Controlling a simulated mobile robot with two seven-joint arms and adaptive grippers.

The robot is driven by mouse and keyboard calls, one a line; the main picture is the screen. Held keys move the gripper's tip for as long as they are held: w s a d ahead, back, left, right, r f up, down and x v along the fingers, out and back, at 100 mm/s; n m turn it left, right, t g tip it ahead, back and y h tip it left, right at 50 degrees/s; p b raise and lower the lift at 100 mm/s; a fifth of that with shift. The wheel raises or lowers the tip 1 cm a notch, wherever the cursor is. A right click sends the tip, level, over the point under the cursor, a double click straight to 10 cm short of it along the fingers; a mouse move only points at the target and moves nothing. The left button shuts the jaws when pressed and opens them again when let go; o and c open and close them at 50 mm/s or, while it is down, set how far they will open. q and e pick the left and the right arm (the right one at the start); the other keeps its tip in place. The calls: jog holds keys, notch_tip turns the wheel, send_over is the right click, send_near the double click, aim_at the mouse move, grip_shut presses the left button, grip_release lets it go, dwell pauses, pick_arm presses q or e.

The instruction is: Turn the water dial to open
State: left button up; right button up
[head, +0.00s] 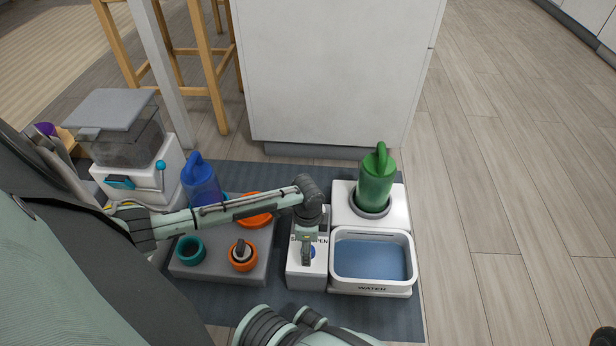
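A white dispenser box (305,281) stands on the dark mat, with lettering ending in "PEN" partly covered on its top. My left gripper (307,262) points down over this box, at the spot where a small blue part, likely the water dial, shows. The fingers and the dial overlap in this view, so I cannot tell whether they touch or how far the fingers are apart. A white basin (371,287) marked "WATER" holds blue water, right of the box. My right arm shows at the bottom edge; its gripper is out of view.
A green bottle (376,181) stands upright behind the basin. A grey tray (218,274) left of the box holds teal and orange round parts. A blue bottle (200,184) and a white feeder (141,181) stand farther left. A white cabinet (335,75) rises behind the mat.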

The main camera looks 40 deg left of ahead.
pick_arm(q)
jog(key=shift+f, duration=0.1)
jog(key=c, duration=1.2)
jog(key=shift+o, duration=0.2)
